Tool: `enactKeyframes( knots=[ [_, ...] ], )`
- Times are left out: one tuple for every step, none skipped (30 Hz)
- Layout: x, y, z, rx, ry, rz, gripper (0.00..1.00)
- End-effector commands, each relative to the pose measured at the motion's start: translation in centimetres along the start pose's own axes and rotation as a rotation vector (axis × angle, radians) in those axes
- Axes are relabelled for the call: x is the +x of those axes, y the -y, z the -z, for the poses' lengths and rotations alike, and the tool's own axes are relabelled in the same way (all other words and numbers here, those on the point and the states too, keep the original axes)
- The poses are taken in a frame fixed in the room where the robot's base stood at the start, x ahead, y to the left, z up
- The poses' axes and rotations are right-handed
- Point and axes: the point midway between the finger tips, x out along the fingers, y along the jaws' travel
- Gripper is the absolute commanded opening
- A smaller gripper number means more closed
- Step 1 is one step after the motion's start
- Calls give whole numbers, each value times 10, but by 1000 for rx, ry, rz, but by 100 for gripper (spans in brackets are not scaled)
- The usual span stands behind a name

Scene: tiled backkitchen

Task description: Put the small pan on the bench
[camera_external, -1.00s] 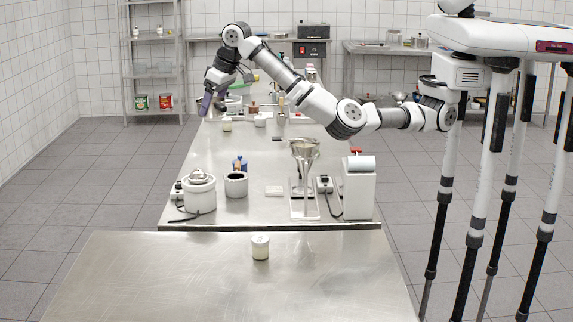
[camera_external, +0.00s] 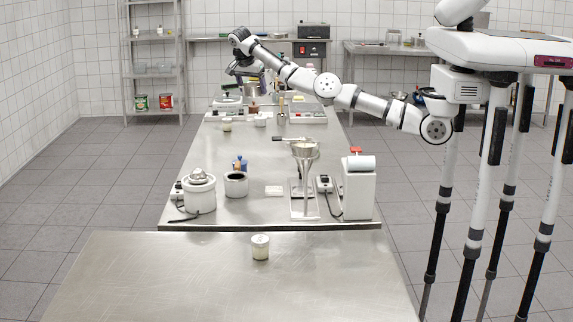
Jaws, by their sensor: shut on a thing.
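My gripper (camera_external: 243,70) is small and far off, over the back left of the long steel bench (camera_external: 200,150). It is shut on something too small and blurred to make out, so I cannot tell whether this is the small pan. A pan-like thing with a thin handle (camera_external: 284,139) shows at the top of the funnel stand, partly merged with it, so I cannot tell what it rests on.
A white pot (camera_external: 199,194), a grey pot (camera_external: 236,184), a funnel stand (camera_external: 304,180) and a white machine (camera_external: 358,190) stand along the near end. The bench middle is mostly clear.

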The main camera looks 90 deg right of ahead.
Motion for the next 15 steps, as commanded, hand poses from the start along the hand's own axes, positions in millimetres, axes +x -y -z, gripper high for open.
enactKeyframes(
  knots=[
    [5, -1, 4, 21, -2, -8, 43],
    [9, -1, 4, 28, -2, -11, 43],
    [14, -1, 3, 34, -2, -14, 43],
    [19, -1, 1, 37, -3, -14, 43],
    [26, -1, -2, 39, -3, -15, 43],
    [34, -1, -6, 38, -2, -15, 43],
    [42, -1, -9, 38, -1, -16, 43],
    [48, -1, -12, 38, -1, -16, 43],
    [57, -1, -16, 37, -2, -16, 43],
    [65, -2, -19, 37, -2, -17, 43],
    [71, -1, -21, 37, -1, -16, 43],
    [80, -1, -25, 36, -1, -16, 43],
    [88, -2, -28, 36, -3, -16, 43],
    [94, -2, -31, 35, -3, -16, 43],
    [103, -2, -35, 35, -1, -16, 43]
  ],
)
